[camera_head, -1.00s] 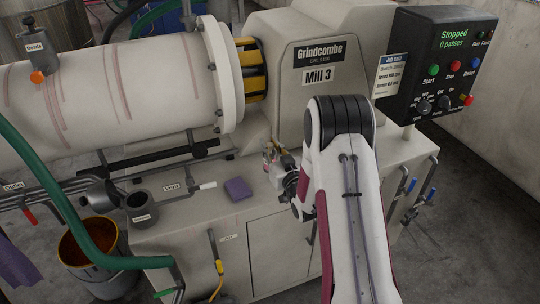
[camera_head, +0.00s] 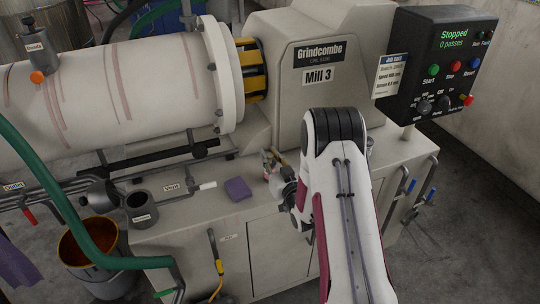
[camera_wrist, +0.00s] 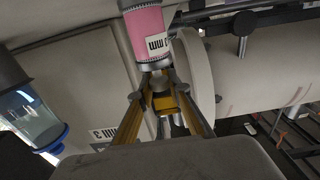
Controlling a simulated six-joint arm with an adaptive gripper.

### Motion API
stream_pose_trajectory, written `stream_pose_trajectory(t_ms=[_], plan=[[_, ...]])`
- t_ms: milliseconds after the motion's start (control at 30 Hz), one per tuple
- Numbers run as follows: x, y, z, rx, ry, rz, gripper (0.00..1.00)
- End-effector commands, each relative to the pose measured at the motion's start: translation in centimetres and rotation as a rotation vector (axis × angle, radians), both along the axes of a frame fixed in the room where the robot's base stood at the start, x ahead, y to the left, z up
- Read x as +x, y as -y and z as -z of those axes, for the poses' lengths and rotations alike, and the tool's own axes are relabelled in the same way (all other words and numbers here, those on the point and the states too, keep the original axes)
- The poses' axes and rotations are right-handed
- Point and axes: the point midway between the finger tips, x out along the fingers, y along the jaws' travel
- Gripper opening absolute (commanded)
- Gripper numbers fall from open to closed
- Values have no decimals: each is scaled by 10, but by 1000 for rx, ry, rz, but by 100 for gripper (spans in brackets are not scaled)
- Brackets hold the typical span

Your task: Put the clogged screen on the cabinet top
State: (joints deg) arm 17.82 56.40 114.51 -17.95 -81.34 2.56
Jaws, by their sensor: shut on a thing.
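The clogged screen (camera_wrist: 146,32) is a pink cylinder with metal ends and a white label, at the top middle of the wrist view. My gripper (camera_wrist: 160,88), with yellow fingers, is shut on its metal end. In the head view my gripper (camera_head: 277,168) is small and partly hidden by my arm, at the foot of the mill housing. Only a little pink of the screen shows there. The cabinet top (camera_head: 205,216) is the pale surface under the mill. The gripper is over or close to it; I cannot tell how high.
A purple pad (camera_head: 238,189) lies on the cabinet top, left of my gripper. A grey cup (camera_head: 141,208) and pipes stand further left. The mill housing (camera_head: 320,95) rises behind. A clear vessel with blue (camera_wrist: 35,122) is at left in the wrist view. Bare top lies around the pad.

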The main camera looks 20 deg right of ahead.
Motion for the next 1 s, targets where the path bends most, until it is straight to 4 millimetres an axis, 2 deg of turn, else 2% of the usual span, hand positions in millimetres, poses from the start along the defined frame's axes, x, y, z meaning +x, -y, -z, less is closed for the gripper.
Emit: stream_pose_trajectory(t_ms=[100, 133, 200, 700, 1000], plan=[[0, 0, 2, 0, 1, 0, 0], [0, 0, 2, 0, 0, 0, 23], [0, 0, 2, 0, 0, 0, 34], [0, 0, -1, 0, 0, 0, 34], [-21, 0, 0, 1, -3, 1, 34]])
